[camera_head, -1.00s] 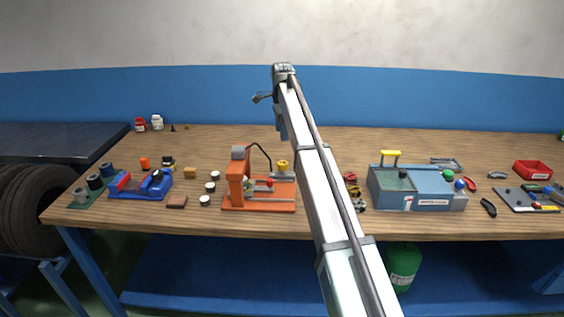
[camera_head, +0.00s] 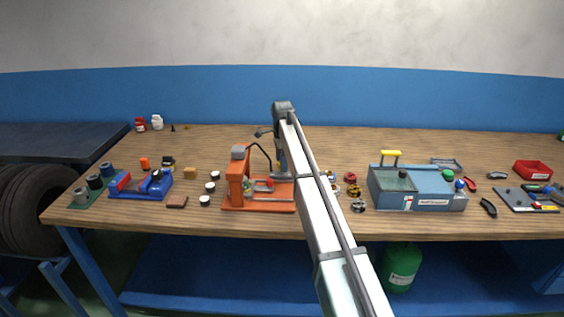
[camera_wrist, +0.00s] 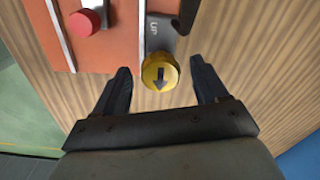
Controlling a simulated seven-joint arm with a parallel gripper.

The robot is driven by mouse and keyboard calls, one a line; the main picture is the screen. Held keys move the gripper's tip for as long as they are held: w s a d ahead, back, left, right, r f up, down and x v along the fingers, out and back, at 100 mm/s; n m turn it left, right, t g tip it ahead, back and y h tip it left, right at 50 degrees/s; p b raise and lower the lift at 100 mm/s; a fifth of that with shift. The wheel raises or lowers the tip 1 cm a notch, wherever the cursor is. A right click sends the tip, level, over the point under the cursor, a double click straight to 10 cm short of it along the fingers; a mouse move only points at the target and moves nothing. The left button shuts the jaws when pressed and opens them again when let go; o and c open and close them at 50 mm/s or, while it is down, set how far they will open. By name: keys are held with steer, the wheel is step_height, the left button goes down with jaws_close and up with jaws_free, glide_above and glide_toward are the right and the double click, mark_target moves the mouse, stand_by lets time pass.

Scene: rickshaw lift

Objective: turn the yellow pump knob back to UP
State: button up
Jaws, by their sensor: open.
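The yellow knob (camera_wrist: 160,71) shows in the wrist view at the end of a grey plate beside the orange pump base (camera_wrist: 120,48). Its black arrow points down in the picture, away from a small light label (camera_wrist: 153,27) on the plate, which is too small to read surely. My gripper (camera_wrist: 160,66) is open, with one dark finger on each side of the knob and a gap on both sides. In the head view my gripper (camera_head: 281,168) is over the right end of the orange pump (camera_head: 250,207) and hides the knob.
A red button (camera_wrist: 85,23) is on the orange base, left of the knob. In the head view, a blue-grey basin unit (camera_head: 425,190) stands to the right and a blue device (camera_head: 140,190) to the left.

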steer(key=shift+f, duration=0.2)
steer(key=shift+c, duration=0.5)
steer(key=c, duration=1)
steer(key=shift+o, duration=0.2)
